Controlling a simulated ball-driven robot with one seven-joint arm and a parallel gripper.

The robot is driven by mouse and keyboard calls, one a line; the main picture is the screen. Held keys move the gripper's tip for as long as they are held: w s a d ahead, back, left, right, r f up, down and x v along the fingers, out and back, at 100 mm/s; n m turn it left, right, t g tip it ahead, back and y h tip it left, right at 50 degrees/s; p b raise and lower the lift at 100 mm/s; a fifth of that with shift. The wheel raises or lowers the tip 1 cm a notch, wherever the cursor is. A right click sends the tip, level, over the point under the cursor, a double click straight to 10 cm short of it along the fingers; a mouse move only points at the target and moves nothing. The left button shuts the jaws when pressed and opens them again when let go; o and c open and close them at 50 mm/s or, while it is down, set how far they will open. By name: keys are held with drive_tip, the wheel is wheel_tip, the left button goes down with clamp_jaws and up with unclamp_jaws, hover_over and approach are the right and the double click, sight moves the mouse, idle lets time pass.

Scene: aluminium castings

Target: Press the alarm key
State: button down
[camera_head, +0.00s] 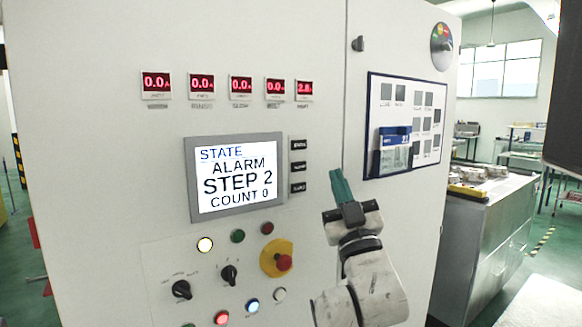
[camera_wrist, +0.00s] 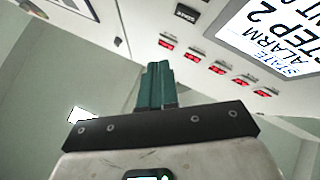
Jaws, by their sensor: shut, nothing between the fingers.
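Three black labelled keys stand in a column just right of the screen: a top key (camera_head: 299,144), a middle key (camera_head: 299,167) and a bottom key (camera_head: 298,188). Their labels are too small to read surely, so I cannot tell which is the alarm key. The screen (camera_head: 237,176) reads STATE ALARM, STEP 2, COUNT 0; it also shows, rotated, in the wrist view (camera_wrist: 275,35). My gripper (camera_head: 338,174) has green fingers, shut and empty, right of the keys in the head view. In the wrist view its fingers (camera_wrist: 158,70) point toward the panel; one black key (camera_wrist: 187,13) shows there.
Red displays (camera_head: 240,87) run above the screen. A blue-edged board (camera_head: 407,124) hangs to the right.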

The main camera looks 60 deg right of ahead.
sight(299, 167)
drive_tip(key=shift+w+d+b, duration=0.6)
drive_tip(key=shift+w+d, duration=0.2)
drive_tip(key=shift+w, duration=0.45)
drive_tip(key=shift+w+d+b, duration=0.65)
drive_tip(key=shift+w+d, duration=0.1)
drive_tip(key=shift+w, duration=0.5)
drive_tip(key=shift+w+d+b, duration=0.6)
drive_tip(key=shift+w+d, duration=0.2)
drive_tip(key=shift+w, duration=0.45)
drive_tip(key=shift+w+d+f, duration=0.1)
drive_tip(key=shift+w+d, duration=0.15)
drive_tip(key=shift+w, duration=0.1)
drive_tip(key=shift+w+d+b, duration=0.15)
drive_tip(key=shift+w+b, duration=0.15)
drive_tip(key=shift+w, duration=0.05)
drive_tip(key=shift+s, duration=0.15)
idle(0.3)
drive_tip(key=shift+s+a+p, duration=0.35)
drive_tip(key=shift+s+a, duration=0.05)
drive_tip(key=shift+s, duration=0.15)
